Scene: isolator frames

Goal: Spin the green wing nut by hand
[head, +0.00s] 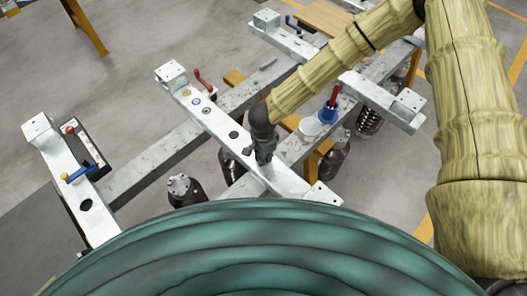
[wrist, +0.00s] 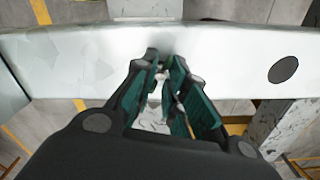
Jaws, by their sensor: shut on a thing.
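My gripper (head: 262,158) points down at the white crossbeam (head: 283,182) in the head view, near the beam's front end. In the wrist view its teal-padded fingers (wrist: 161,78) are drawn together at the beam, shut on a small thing. That thing is mostly hidden between the fingertips, and I cannot make out its colour or shape. A small green-rimmed round piece (head: 206,110) lies farther back on the same beam, apart from the gripper. I cannot tell whether either is the green wing nut.
A red-handled lever (head: 203,80) stands behind the coloured round pieces. A white cup-like part (head: 309,128) and a blue piece with a red handle (head: 330,108) are right of my gripper. A blue-and-yellow handle (head: 79,172) is on the left beam. Dark ribbed mounts (head: 186,190) stand below the frame.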

